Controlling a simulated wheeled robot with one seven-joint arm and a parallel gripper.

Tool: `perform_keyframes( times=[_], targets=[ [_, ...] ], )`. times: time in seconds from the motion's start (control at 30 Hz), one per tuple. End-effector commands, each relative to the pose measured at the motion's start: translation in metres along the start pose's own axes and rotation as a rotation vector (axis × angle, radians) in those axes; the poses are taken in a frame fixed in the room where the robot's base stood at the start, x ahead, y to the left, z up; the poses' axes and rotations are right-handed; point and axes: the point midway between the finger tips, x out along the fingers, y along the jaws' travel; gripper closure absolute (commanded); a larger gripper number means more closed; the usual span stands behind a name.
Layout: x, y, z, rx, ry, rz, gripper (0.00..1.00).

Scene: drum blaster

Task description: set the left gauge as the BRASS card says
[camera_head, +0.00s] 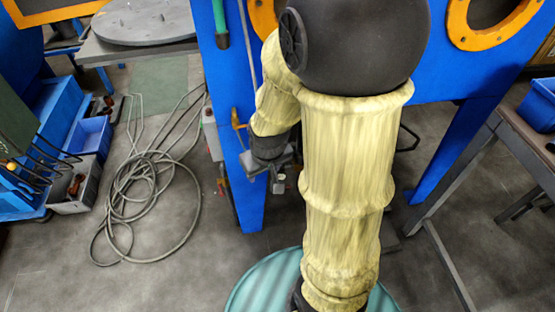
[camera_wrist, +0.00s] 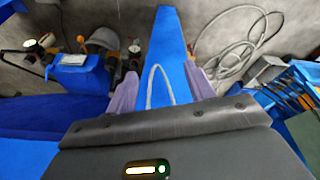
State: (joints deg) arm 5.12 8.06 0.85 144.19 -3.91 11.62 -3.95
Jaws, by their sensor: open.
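My gripper (camera_wrist: 163,73) is open, with its two purple fingers apart and nothing held between them. A blue leg of the machine (camera_wrist: 165,40) and a thin pale hose loop (camera_wrist: 157,75) show beyond the fingers; I cannot tell whether they touch. At the upper left of the wrist view is a small round gauge-like part (camera_wrist: 47,40), with another (camera_wrist: 135,47) to its right, both apart from my fingers. Their readings are too small to tell. No BRASS card is legible. In the head view my arm hides much of the machine's front.
The blue machine (camera_head: 225,60) with orange-ringed ports (camera_head: 492,25) stands ahead. A coiled grey cable (camera_head: 140,190) lies on the floor at left, near blue and grey bins (camera_head: 75,185). A table (camera_head: 515,135) stands at right. Open floor lies between the cable and the machine's leg.

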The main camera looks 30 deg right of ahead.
Motion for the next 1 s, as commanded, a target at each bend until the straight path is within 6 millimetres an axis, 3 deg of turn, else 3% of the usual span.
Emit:
perform_keyframes(
  times=[0.2,0.43,0.7,1.0],
  targets=[
    [0.068,0.044,-0.03,-0.093,0.068,0.015,0.47],
    [0.141,0.083,-0.043,-0.181,0.172,-0.009,0.47],
    [0.209,0.111,-0.04,-0.227,0.315,-0.052,0.47],
    [0.28,0.129,-0.017,-0.208,0.552,-0.093,0.47]
  ],
)
